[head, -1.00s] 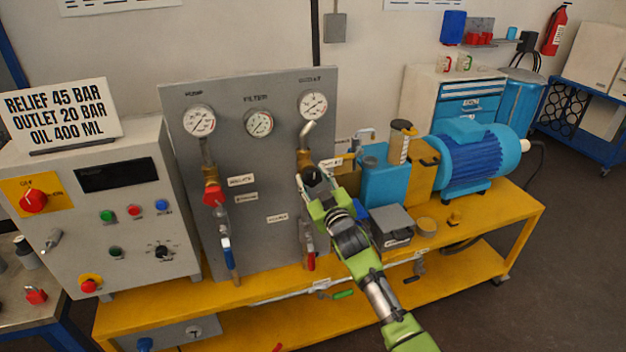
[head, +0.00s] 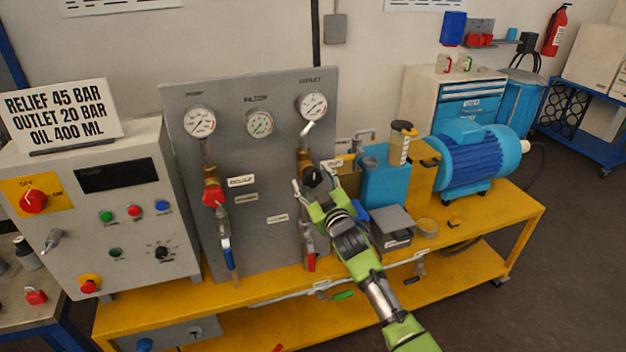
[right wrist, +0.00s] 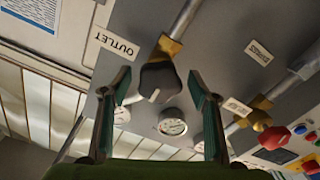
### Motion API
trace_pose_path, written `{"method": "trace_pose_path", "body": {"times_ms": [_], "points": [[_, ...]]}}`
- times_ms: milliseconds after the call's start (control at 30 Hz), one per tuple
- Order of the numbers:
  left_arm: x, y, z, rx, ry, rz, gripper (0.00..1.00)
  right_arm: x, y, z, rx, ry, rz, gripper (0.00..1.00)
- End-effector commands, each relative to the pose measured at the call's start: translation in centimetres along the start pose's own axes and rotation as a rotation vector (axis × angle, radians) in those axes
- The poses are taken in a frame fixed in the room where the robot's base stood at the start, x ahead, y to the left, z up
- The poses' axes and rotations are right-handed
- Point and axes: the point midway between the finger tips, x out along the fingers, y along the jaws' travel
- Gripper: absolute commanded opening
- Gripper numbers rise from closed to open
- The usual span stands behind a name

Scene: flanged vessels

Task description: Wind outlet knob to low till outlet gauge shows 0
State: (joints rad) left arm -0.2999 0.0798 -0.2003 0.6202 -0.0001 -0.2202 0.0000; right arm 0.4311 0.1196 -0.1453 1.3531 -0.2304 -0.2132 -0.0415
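The outlet knob (head: 313,178) is black with a pale mark on its face and sits on a brass valve on the grey panel. It also shows in the right wrist view (right wrist: 158,80), near its OUTLET label. My right gripper (head: 317,195) is at the knob; in the right wrist view its two fingers (right wrist: 159,88) are spread, one either side of the knob, with gaps visible between. The outlet gauge (head: 313,105) is the round white dial above the knob; its reading is too small to tell. My left gripper is not in view.
The red knob (head: 213,196) and the pump gauge (head: 198,122) are left on the panel, the filter gauge (head: 260,123) between. A red-handled valve (head: 311,262) hangs below my right gripper. A blue tank (head: 388,182) and motor (head: 470,152) stand to the right.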

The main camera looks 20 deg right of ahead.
Motion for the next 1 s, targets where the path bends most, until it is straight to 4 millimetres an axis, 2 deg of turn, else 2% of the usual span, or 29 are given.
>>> {"method": "trace_pose_path", "body": {"times_ms": [233,367,800,1000], "points": [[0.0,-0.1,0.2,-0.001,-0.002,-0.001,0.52,-0.3,0.0,0.0,0.001,0.001,0.001,0.55],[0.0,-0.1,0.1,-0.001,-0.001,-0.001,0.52,-1.6,0.0,0.1,0.001,0.001,0.001,0.55],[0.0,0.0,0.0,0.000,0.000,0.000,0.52,-9.4,0.0,0.1,0.001,0.000,0.000,0.55],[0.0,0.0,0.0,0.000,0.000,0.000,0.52,-11.6,0.0,0.0,0.001,0.000,0.000,0.55]]}}
